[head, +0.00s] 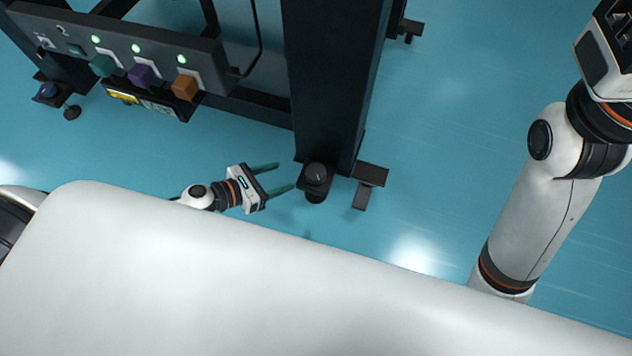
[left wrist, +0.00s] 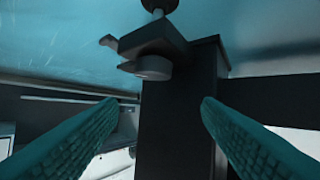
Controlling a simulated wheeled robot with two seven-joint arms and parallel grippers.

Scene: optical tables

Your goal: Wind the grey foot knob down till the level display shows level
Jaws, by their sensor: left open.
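The dark grey foot knob (head: 317,176) sits at the base of the thick black table leg (head: 335,80). In the left wrist view the knob (left wrist: 152,68) shows as a short round cylinder under a dark bracket. My left gripper (head: 285,176) is open and empty, just left of the knob, its teal fingers pointing at it. In the left wrist view the leg and knob lie beyond the two fingertips (left wrist: 161,101), with no contact visible. Of my right gripper only the body (head: 605,55) shows at the top right; its fingers are out of frame. No level reading is legible.
A black panel (head: 205,48) with green lights and teal, purple and orange blocks hangs at the upper left. A black box with a yellow label (head: 123,97) sits below it.

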